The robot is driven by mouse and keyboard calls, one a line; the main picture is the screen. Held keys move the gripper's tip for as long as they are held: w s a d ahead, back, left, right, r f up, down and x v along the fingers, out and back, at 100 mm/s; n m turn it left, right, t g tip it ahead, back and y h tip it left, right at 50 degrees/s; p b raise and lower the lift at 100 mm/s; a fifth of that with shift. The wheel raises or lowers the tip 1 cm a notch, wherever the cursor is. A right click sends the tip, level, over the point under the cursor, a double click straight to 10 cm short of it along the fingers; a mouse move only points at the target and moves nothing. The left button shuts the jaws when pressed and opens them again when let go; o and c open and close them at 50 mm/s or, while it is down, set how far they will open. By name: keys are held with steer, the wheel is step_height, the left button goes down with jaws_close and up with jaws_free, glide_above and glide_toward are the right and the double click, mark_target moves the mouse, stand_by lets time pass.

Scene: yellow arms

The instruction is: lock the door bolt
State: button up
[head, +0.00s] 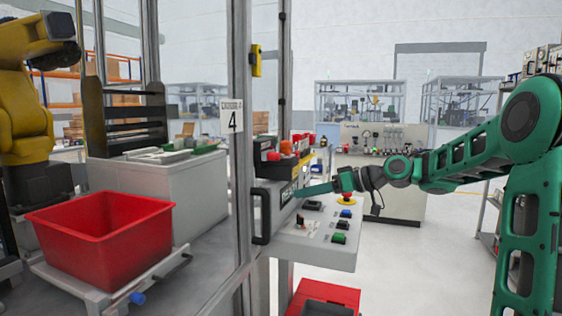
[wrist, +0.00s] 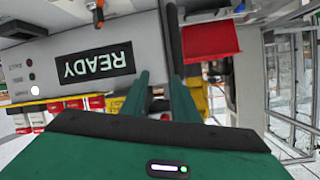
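A black upright handle (head: 262,215) is on the grey door frame in the head view. A black bar, seemingly this handle (wrist: 173,38), shows beyond the fingertips in the wrist view, which is upside down. I cannot clearly pick out a separate bolt. A small yellow unit (head: 256,60) sits higher on the frame. My gripper (head: 304,190) points left in front of the control box, to the right of the handle. In the wrist view its two green fingers (wrist: 158,82) stand apart with nothing between them. I cannot tell whether a finger touches the bar.
A grey control box with a READY display (wrist: 95,63) is close to the fingers. A button console (head: 325,225) lies below my gripper. A red bin (head: 100,240) stands inside the cell at left, near a yellow robot arm (head: 25,110). Open floor lies at right.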

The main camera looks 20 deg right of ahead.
mark_target(279, 157)
step_height(279, 157, up, 9)
steer(key=d+n+t+y, duration=0.2)
steer(key=d+y, duration=0.1)
steer(key=y, duration=0.1)
steer(key=x, duration=1.1)
steer(key=shift+s+a, duration=0.1)
jaws_close()
